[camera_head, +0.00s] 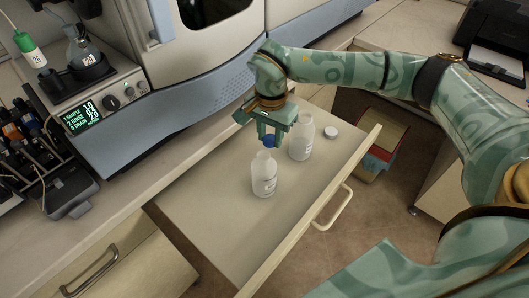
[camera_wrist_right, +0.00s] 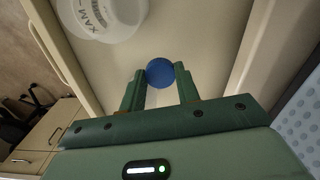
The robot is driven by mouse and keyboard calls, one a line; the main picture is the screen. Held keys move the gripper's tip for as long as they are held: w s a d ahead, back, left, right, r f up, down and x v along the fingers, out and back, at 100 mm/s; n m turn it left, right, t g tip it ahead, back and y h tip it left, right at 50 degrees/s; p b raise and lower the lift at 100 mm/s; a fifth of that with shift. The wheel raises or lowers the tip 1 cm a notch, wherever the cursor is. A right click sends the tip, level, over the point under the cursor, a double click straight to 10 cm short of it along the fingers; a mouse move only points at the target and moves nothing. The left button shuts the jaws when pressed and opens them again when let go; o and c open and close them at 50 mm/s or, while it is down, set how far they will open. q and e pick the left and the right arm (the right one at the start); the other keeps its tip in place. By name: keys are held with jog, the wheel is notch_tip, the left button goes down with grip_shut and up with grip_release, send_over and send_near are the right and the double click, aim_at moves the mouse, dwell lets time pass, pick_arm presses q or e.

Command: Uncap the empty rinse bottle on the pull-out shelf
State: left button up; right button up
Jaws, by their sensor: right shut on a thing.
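My right gripper (camera_head: 268,139) is shut on a small blue cap (camera_head: 268,141), above the pull-out shelf (camera_head: 215,205). The cap also shows between the fingertips in the right wrist view (camera_wrist_right: 160,72). A translucent white bottle (camera_head: 264,177) with a label stands upright just below the gripper, its neck without a cap. In the head view the held cap appears slightly above that neck. A second similar bottle (camera_head: 300,142) stands behind it to the right, its top partly hidden by the gripper. My left gripper is not in view.
A white round cap (camera_head: 330,132) lies on the shelf right of the bottles. The shelf has a front panel with a handle (camera_head: 333,208). The instrument (camera_head: 205,85) stands behind. A display unit (camera_head: 90,105) and dark bottles (camera_head: 20,125) are at left. The shelf's left part is clear.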

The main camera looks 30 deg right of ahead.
aim_at(271, 140)
jog(key=f, duration=0.2)
jog(key=f+b, duration=0.1)
jog(key=shift+s+f, duration=0.2)
jog(key=shift+f, duration=0.15)
notch_tip(271, 140, down, 4)
jog(key=shift+f+b, duration=0.15)
jog(key=shift+b, duration=0.45)
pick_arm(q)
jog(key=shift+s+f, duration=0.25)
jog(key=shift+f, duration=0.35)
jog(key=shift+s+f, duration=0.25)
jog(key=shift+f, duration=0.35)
pick_arm(e)
jog(key=shift+w, duration=0.1)
jog(key=o, duration=1.1)
